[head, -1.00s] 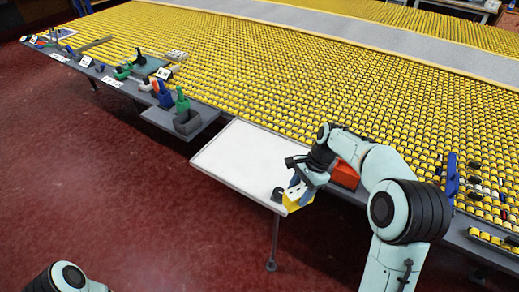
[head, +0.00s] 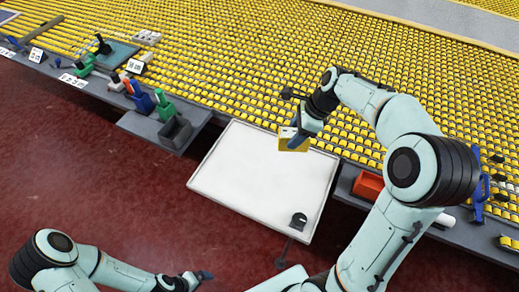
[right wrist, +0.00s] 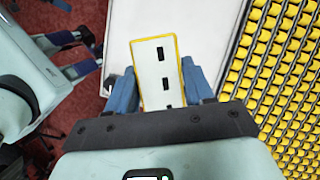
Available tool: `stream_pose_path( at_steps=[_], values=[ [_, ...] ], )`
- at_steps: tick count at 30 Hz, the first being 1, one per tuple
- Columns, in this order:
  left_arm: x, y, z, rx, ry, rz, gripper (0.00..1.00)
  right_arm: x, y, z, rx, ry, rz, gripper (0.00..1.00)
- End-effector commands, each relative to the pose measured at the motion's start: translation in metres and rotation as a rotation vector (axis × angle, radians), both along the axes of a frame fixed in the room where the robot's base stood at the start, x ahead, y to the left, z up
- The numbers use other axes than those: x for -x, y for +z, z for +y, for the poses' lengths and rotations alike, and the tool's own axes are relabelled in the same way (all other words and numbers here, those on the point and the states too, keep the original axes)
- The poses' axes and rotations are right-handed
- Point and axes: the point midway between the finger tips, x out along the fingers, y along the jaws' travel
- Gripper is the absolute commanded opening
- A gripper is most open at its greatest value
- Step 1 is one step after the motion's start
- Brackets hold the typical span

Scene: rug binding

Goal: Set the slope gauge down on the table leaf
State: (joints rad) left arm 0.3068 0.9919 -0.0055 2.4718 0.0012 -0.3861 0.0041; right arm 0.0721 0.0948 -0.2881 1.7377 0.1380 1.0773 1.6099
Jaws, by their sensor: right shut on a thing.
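The slope gauge, a yellow-edged block (head: 293,144) with a white face and dark slots, is held in my right gripper (head: 301,130). In the right wrist view the gauge (right wrist: 157,72) sits between the two blue fingers. It is over the far part of the white table leaf (head: 245,178); whether it touches the leaf is unclear. My left gripper (head: 197,279) is low in the head view, away from the leaf. In the right wrist view its blue fingers (right wrist: 80,55) look spread and empty.
A small black object (head: 298,221) stands at the leaf's near right corner. The rest of the leaf is clear. A red-orange bin (head: 368,185) is to the right. A grey bin (head: 175,131) and colored tools are to the left. Yellow rollers (head: 230,60) fill the area behind.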

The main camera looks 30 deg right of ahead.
Motion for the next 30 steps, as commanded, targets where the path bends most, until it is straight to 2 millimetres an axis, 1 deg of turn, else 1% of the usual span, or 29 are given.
stream_pose_path(
  at_steps=[2,5,8,15,18,21,24,28,30],
  values=[
    [0.004,-0.002,0.0,0.001,0.0,0.005,0.96,0.002,-0.003,0.0,0.0,0.0,0.002,0.21],
    [0.007,-0.004,0.0,0.0,0.0,0.009,0.96,0.003,-0.015,0.0,-0.001,0.0,0.006,0.21],
    [0.012,-0.008,0.0,0.001,0.0,0.015,0.96,0.004,-0.039,0.0,0.0,0.0,0.011,0.21],
    [0.025,-0.02,0.0,0.0,0.0,0.029,0.96,0.004,-0.105,0.0,-0.001,-0.001,0.01,0.21],
    [0.029,-0.024,0.0,0.0,0.0,0.033,0.96,0.005,-0.13,0.0,-0.001,-0.002,0.01,0.21],
    [0.032,-0.027,0.0,0.0,0.0,0.037,0.96,0.004,-0.147,0.0,0.0,-0.001,0.007,0.21],
    [0.033,-0.028,0.0,0.0,0.0,0.038,0.96,0.003,-0.157,0.0,0.0,0.0,0.004,0.21],
    [0.034,-0.029,0.0,0.0,0.0,0.039,0.96,0.003,-0.163,0.0,0.0,0.001,0.002,0.21],
    [0.035,-0.031,0.0,0.001,0.0,0.04,0.96,0.003,-0.17,0.0,0.0,0.0,0.004,0.21]
  ],
)
